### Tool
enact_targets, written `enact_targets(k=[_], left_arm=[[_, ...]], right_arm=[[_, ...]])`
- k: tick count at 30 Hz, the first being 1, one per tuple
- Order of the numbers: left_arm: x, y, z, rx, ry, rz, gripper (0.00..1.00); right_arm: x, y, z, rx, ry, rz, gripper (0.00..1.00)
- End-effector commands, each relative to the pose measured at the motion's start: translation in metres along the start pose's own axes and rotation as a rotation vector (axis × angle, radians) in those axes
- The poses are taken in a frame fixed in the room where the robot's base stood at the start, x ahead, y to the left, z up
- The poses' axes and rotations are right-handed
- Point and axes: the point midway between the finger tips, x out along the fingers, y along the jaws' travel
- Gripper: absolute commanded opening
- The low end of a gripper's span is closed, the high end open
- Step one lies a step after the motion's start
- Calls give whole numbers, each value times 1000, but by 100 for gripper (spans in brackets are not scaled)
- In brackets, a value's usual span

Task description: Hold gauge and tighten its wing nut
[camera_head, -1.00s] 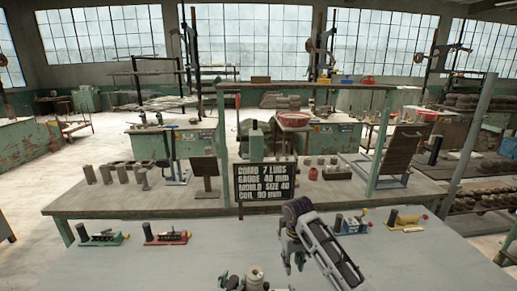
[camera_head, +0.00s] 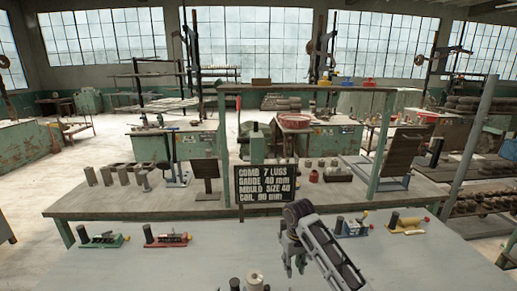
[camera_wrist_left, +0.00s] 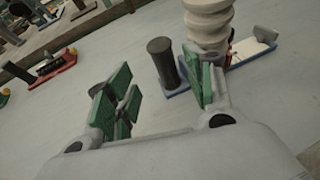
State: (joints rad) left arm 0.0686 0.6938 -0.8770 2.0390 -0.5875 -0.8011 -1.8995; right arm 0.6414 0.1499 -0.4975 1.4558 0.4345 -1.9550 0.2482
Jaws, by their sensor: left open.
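In the left wrist view a gauge with a blue base (camera_wrist_left: 182,87) carries an upright dark cylinder (camera_wrist_left: 162,62). A pale ribbed cylinder (camera_wrist_left: 207,22) stands beside it and hides part of it. My left gripper (camera_wrist_left: 160,98) is open and empty, with its green-padded fingers apart, on the near side of this gauge. The dark cylinder (camera_head: 235,284) and ribbed cylinder (camera_head: 254,281) show at the head view's bottom edge, their lower parts cut off. My right gripper (camera_head: 294,268) hangs to their right, fingers apart and nothing between them. No wing nut is clear.
Bare table lies between the left pair and my right gripper.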

Motion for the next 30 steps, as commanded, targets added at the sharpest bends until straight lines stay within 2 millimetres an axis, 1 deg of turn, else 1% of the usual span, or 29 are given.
enact_targets(k=[3,10,15,30], left_arm=[[-13,0,-1,1,1,0,53],[-28,0,-1,-1,1,0,53],[-31,0,0,-1,1,1,53],[-31,0,0,0,1,1,53]], right_arm=[[0,0,0,0,0,0,29],[0,0,0,0,0,0,29],[0,0,0,0,0,0,29],[0,0,0,0,0,0,29]])
